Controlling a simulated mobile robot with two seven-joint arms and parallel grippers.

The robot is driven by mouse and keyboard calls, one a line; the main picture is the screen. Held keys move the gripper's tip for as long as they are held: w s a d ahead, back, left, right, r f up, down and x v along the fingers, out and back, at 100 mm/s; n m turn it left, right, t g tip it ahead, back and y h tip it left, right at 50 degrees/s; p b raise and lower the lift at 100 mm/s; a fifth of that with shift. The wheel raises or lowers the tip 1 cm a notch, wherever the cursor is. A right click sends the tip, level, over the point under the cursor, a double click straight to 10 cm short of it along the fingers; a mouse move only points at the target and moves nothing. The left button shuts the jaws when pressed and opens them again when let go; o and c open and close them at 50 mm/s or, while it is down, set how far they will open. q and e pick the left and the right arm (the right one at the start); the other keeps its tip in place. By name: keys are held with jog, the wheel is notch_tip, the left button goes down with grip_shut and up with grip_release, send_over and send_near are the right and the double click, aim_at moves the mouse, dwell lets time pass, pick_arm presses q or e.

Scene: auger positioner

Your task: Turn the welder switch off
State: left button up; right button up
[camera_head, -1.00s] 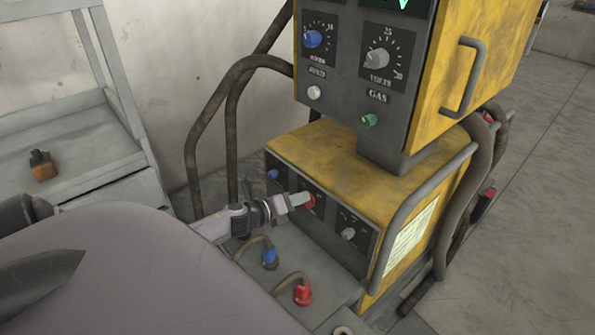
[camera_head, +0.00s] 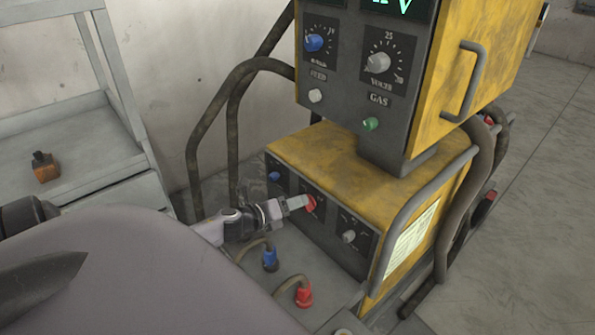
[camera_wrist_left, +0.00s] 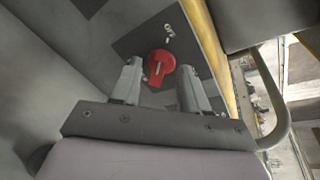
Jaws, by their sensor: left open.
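The yellow welder (camera_head: 345,165) stands in the middle of the head view. Its red switch (camera_head: 310,203) is on the dark front panel of the lower unit. In the left wrist view the red switch (camera_wrist_left: 161,64) is a round knob with a white mark, on a dark plate with a partly readable label above it. My left gripper (camera_head: 296,203) is at the switch in the head view. In the wrist view its two fingers (camera_wrist_left: 160,84) are open, one on each side of the knob's lower part. I cannot tell whether they touch it. My right gripper is not in view.
A blue knob (camera_head: 274,176) and a grey knob (camera_head: 348,237) flank the switch. Blue (camera_head: 270,259) and red (camera_head: 304,294) cable plugs are below. A bent handle rail (camera_head: 402,225) is at the right. A grey shelf (camera_head: 75,150) holds an orange object (camera_head: 45,168).

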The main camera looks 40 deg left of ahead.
pick_arm(q)
jog(key=shift+p+v, duration=0.3)
jog(key=shift+v, duration=2.3)
jog(key=s+d+r+n+g, duration=0.1)
jog(key=s+d+n+g, duration=1)
jog(key=s+d+n, duration=1.35)
jog(key=w+d+f+t+h, duration=0.1)
jog(key=w+d+f+t, duration=0.1)
jog(key=w+f+t, duration=0.65)
notch_tip(320, 180, up, 12)
jog(key=g+p, duration=0.2)
jog(key=p, duration=1)
jog(key=shift+w+a+n, duration=0.35)
jog(key=shift+w+a, duration=0.1)
jog(key=shift+a, duration=0.05)
